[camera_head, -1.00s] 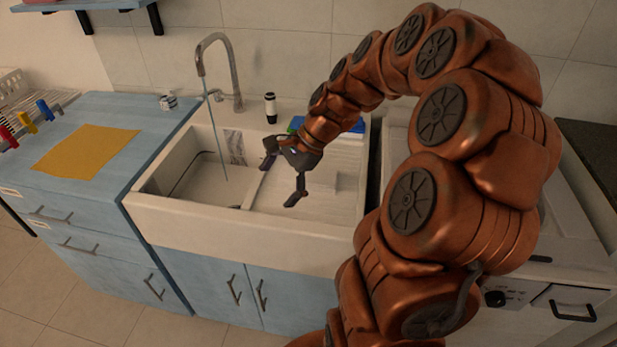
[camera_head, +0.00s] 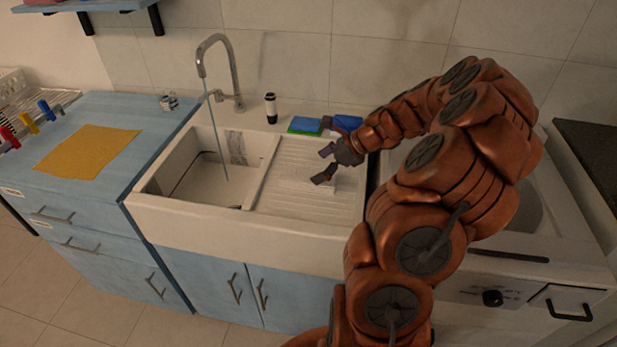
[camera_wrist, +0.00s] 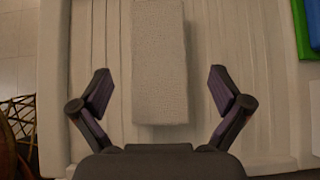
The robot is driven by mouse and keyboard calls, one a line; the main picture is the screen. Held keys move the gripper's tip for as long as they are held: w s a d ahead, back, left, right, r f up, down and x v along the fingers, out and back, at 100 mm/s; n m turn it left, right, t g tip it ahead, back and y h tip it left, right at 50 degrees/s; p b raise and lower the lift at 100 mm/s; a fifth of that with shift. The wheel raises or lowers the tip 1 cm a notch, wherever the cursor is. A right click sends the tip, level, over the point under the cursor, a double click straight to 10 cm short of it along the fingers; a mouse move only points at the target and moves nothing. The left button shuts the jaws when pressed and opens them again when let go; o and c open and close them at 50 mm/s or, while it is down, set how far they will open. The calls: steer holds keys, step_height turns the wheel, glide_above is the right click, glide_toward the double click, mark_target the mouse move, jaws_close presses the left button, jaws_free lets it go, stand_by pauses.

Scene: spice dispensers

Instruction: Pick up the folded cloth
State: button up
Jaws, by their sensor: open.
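The folded cloth (camera_wrist: 159,60) is a pale, textured, narrow rectangle lying on the ribbed drainboard of the sink. In the head view it is faint against the white drainboard (camera_head: 290,155) and partly hidden by my gripper (camera_head: 322,166). In the wrist view my gripper (camera_wrist: 158,74) is open, with one finger on each side of the cloth and a gap on both sides. The cloth's near end lies between the fingers, and its far end runs out of the top of the view. Nothing is held.
Green and blue sponge-like items (camera_head: 306,125) lie behind the drainboard. A dark-topped bottle (camera_head: 270,108) and a tap (camera_head: 233,75) with running water stand at the back. The basin (camera_head: 205,165) is left of the drainboard. A flat yellow cloth (camera_head: 88,152) lies on the blue counter.

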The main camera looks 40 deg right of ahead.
mark_target(310, 175)
steer(key=x, duration=0.2)
steer(key=p+x, duration=0.1)
steer(key=x, duration=0.1)
steer(key=shift+a+f+p, duration=0.15)
steer(key=shift+f+p, duration=0.15)
steer(key=shift+f, duration=0.2)
steer(key=shift+c, duration=0.4)
steer(key=c, duration=1.2)
